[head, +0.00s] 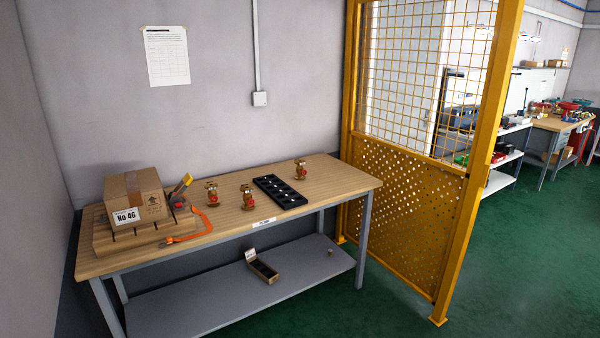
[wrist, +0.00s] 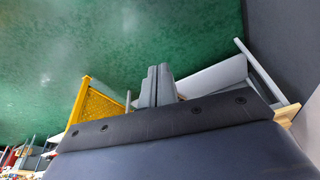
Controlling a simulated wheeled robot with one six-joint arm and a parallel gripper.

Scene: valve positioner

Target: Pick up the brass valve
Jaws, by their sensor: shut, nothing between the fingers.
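Three similar brass valves with red parts stand upright on the wooden workbench (head: 335,181) in the head view. One brass valve (head: 211,192) is left of the middle, a second brass valve (head: 247,197) is close to its right, and a third brass valve (head: 300,170) stands farther back to the right. My gripper (wrist: 159,68) shows in the wrist view with its two grey fingers together and nothing between them. It is not in the head view. No valve shows in the wrist view, so its distance from them cannot be told.
A black tray with compartments (head: 279,191) lies between the second and third valves. A cardboard box (head: 136,196) on a wooden pallet and an orange strap (head: 190,238) take the left end. A small box (head: 262,267) is on the lower shelf. A yellow mesh fence (head: 405,205) stands right.

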